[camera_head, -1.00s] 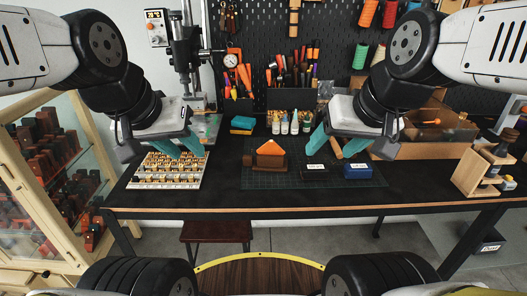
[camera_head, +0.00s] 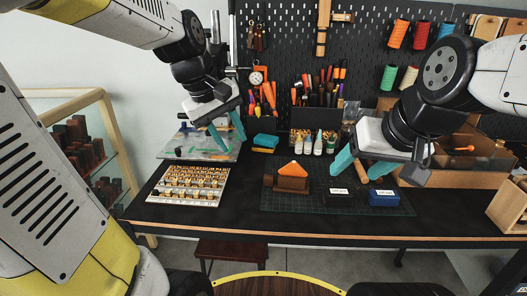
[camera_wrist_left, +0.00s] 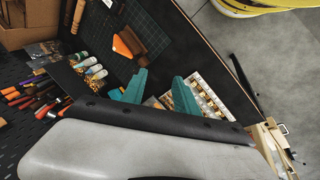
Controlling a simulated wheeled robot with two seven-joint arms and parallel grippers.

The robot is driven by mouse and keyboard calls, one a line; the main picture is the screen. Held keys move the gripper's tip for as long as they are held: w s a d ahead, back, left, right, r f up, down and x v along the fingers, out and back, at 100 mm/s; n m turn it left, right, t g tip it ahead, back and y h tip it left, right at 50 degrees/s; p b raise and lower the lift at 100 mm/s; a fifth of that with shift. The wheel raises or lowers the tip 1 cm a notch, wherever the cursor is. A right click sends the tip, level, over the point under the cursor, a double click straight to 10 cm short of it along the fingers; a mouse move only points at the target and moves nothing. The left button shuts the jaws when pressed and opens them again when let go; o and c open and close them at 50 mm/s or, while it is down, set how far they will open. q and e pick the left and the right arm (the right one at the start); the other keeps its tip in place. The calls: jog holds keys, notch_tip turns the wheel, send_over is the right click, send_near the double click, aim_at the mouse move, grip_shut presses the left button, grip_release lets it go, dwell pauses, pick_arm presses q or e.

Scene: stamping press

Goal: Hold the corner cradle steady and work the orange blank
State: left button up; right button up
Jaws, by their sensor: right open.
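The orange blank (camera_head: 293,170) is a triangle resting in the brown corner cradle (camera_head: 290,184) on the dark green mat (camera_head: 300,205). The blank (camera_wrist_left: 121,45) and cradle (camera_wrist_left: 134,38) also show in the left wrist view. My left gripper (camera_head: 233,141) is open and empty, left of and behind the cradle, above the back left of the table. Its two teal fingers (camera_wrist_left: 160,80) stand apart in the left wrist view. My right gripper (camera_head: 356,171) is open and empty, right of the cradle and above the two pads. Neither gripper touches the cradle.
A tray of stamps (camera_head: 161,198) lies left of the mat. A black pad (camera_head: 338,201) and a blue pad (camera_head: 384,198) sit on the mat's right side. Small bottles (camera_head: 318,146) and a teal-and-orange stack (camera_head: 265,141) stand behind. The table's front strip is clear.

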pick_arm(q)
jog(key=w+d+f+n+g, duration=0.2)
jog(key=w+f+n, duration=0.4)
jog(key=w, duration=0.4)
jog(key=n+g+h, duration=0.1)
jog(key=n+g, duration=0.1)
jog(key=n, duration=0.3)
send_near(267, 176)
jog(key=f, duration=0.2)
jog(key=x, duration=0.7)
jog(key=shift+s+d+f, duration=0.1)
jog(key=shift+d, duration=0.35)
grip_shut()
dwell(0.9)
jog(key=shift+o, duration=0.7)
grip_release()
grip_shut()
